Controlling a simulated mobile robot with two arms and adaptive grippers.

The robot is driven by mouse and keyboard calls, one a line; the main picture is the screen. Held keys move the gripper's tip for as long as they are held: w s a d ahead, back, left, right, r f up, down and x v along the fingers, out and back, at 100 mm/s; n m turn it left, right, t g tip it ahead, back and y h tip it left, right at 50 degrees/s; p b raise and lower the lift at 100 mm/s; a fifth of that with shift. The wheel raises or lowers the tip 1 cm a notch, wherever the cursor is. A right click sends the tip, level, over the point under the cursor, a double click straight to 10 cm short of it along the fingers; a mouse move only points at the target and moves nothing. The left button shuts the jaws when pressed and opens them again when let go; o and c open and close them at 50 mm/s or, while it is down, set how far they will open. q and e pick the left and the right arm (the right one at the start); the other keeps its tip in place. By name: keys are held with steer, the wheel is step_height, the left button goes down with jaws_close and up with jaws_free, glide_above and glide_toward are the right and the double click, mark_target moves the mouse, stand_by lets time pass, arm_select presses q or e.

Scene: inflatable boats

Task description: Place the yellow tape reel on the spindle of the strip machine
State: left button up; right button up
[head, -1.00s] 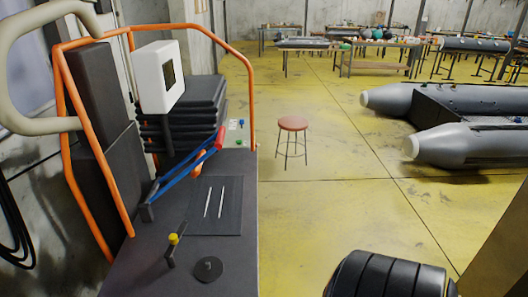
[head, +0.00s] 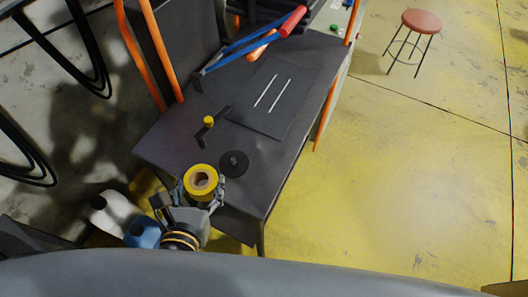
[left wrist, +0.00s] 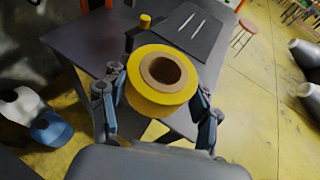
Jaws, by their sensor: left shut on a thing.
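The yellow tape reel (head: 201,173) has a brown core and is held in my left gripper (head: 200,190), one finger on each side. It also shows in the left wrist view (left wrist: 162,96), with its hole facing the camera. The strip machine (head: 175,137) is a dark bench. Its spindle (head: 234,161) is a small peg on a round black disc near the front edge. In the head view the reel is just left of and nearer than the disc, apart from the spindle. The spindle does not show in the left wrist view. My right gripper is out of view.
A crank with a yellow knob (head: 209,121) stands just behind the spindle. A dark mat with two white strips (head: 272,95) lies farther back. Blue bars with a red handle (head: 293,20) are beyond. White and blue jugs (head: 142,232) stand on the floor, left of the gripper.

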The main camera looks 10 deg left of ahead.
mark_target(233, 161)
arm_select(q)
steer(key=w+d+f+p, duration=0.1)
steer(key=w+f, duration=0.2)
steer(key=w, duration=0.1)
steer(key=w+f+p, duration=0.1)
steer(key=w+f, duration=0.1)
steer(key=w, duration=0.2)
steer(key=w+d+f+p, duration=0.1)
steer(key=w+f, duration=0.2)
steer(key=w, duration=0.1)
steer(key=shift+w+d+f, duration=0.3)
steer(key=shift+d, duration=0.05)
steer(key=shift+w+f, duration=0.3)
steer(key=shift+f, duration=0.2)
steer(key=shift+w+d+f+b, duration=0.15)
steer(key=shift+f+b, duration=0.3)
steer(key=shift+f, duration=1.2)
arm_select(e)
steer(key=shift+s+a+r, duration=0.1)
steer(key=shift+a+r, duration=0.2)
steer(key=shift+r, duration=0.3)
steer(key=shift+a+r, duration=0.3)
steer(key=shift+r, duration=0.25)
arm_select(q)
steer(key=shift+f, duration=0.1)
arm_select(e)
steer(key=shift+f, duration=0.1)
